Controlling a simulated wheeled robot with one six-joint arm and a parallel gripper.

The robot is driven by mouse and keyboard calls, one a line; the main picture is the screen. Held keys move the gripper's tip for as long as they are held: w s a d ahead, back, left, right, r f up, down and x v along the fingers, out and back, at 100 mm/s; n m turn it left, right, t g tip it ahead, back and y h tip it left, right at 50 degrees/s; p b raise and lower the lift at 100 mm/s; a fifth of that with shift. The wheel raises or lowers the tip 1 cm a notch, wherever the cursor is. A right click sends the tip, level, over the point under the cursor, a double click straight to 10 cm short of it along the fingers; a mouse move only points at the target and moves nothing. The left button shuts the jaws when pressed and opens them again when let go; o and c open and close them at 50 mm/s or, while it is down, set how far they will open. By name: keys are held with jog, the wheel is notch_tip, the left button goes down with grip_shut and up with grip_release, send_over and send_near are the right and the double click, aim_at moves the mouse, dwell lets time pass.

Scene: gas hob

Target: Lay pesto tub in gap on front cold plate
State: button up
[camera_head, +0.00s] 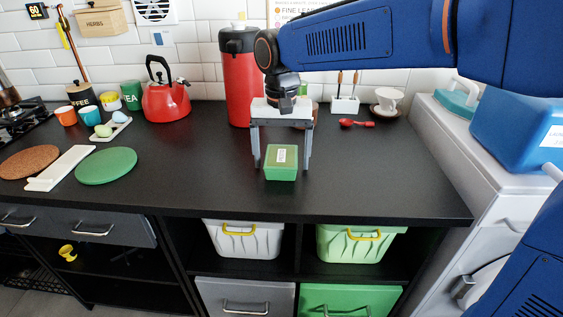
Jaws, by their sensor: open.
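A small green box-shaped tub (281,172) with a pale label on top stands on the black worktop; I take it as the pesto tub. My gripper (282,166) points down over it, open, with one finger at the tub's left and one at its right. A little space shows between each finger and the tub. A long white slab (60,168) lies at the front left, between a brown cork mat and a green round mat. It may be the front cold plate; no clear gap shows on it. A second white slab (112,132) behind it holds egg-shaped pieces.
The cork mat (30,161) and green mat (106,166) flank the front slab. A red kettle (166,101) and a tall red flask (239,85) stand at the back. A red spoon (356,123) lies at back right. The worktop between green mat and tub is clear.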

jog(key=shift+c, duration=0.6)
jog(key=c, duration=1.2)
